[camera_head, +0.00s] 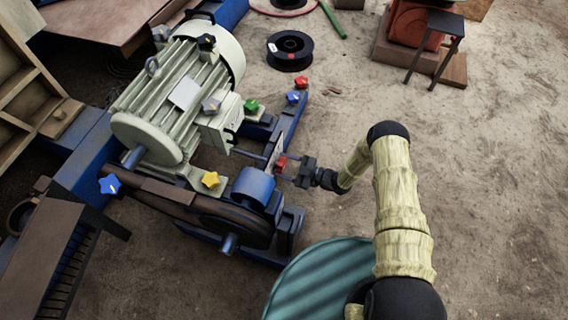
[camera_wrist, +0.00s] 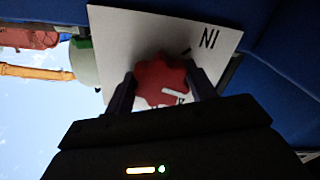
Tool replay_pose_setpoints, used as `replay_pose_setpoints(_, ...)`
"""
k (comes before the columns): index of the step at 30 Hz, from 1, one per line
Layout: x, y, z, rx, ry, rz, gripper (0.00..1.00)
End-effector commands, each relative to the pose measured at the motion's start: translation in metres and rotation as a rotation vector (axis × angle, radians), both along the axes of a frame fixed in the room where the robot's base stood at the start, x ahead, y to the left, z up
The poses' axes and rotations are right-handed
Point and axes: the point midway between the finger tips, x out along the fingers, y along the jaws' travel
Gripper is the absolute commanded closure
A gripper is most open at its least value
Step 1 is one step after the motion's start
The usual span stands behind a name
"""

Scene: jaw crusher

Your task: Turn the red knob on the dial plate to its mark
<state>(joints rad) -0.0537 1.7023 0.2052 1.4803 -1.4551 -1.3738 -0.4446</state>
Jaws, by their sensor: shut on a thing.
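The red knob (camera_wrist: 158,80) is lobed and sits on the white dial plate (camera_wrist: 118,28) in the wrist view. A white pointer line shows near its lower edge. The plate carries black letters and a short black mark at the knob's upper right; the pointer is not lined up with that mark. My gripper (camera_wrist: 160,88) is shut on the knob, one finger on each side. In the head view my gripper (camera_head: 290,172) reaches in from the right to the small red knob (camera_head: 281,162) at the edge of the plate (camera_head: 275,150).
A black spool (camera_head: 289,50) lies behind.

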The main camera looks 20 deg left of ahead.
Motion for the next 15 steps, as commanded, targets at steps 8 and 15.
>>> replay_pose_setpoints(8,0.0001,-0.0009,0.0014,-0.025,-0.261,0.001,0.67)
replay_pose_setpoints(15,0.0011,-0.0011,0.0023,-0.042,-0.489,0.001,0.67)
